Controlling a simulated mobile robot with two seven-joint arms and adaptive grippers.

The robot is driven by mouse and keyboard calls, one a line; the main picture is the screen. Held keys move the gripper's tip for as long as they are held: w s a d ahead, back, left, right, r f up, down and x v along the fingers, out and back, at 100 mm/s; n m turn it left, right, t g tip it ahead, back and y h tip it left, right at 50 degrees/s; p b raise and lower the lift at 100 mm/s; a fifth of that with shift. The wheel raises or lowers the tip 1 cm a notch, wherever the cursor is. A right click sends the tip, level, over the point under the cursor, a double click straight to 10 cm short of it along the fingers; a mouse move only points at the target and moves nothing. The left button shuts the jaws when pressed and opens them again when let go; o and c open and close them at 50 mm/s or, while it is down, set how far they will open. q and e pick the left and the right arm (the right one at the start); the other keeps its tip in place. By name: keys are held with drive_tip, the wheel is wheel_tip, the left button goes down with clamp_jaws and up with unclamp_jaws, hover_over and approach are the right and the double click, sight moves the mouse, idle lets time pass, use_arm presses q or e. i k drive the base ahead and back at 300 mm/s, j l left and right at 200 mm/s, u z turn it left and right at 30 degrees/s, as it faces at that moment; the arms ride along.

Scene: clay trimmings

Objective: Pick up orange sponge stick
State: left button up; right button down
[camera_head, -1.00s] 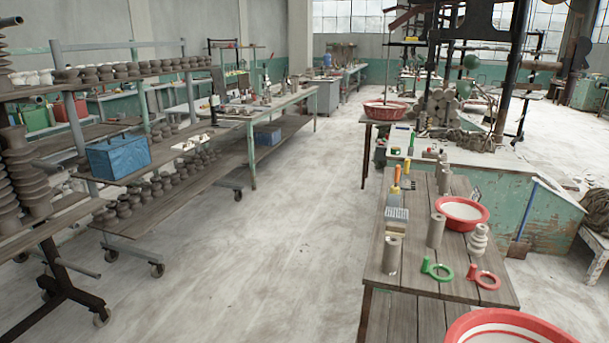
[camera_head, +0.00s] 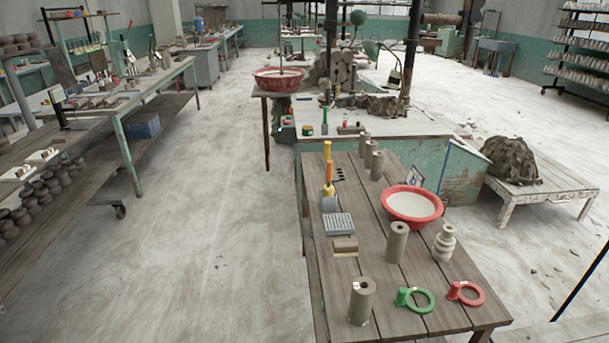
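An orange and yellow stick-like tool (camera_head: 328,178), which looks like the orange sponge stick, is at the left edge of the wooden table (camera_head: 385,262) in the head view. It is small, and I cannot tell its exact shape or how it rests. A grey ribbed block (camera_head: 338,223) lies just in front of it. Neither of my grippers is in view.
On the table are a red-rimmed basin (camera_head: 412,206), clay cylinders (camera_head: 397,242), a stacked clay form (camera_head: 444,243), a green ring tool (camera_head: 415,300) and a red ring tool (camera_head: 466,293). Open floor (camera_head: 225,235) lies left of the table, before the shelves (camera_head: 75,180).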

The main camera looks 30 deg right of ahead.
sight(329, 189)
drive_tip(key=i, duration=0.9)
drive_tip(key=i+z, duration=0.1)
drive_tip(key=i, duration=0.8)
drive_tip(key=i+j, duration=0.15)
drive_tip(key=i, duration=0.7)
drive_tip(key=i+j+z, duration=0.1)
drive_tip(key=i, duration=0.8)
drive_tip(key=i+z, duration=0.2)
drive_tip(key=z, duration=1.6)
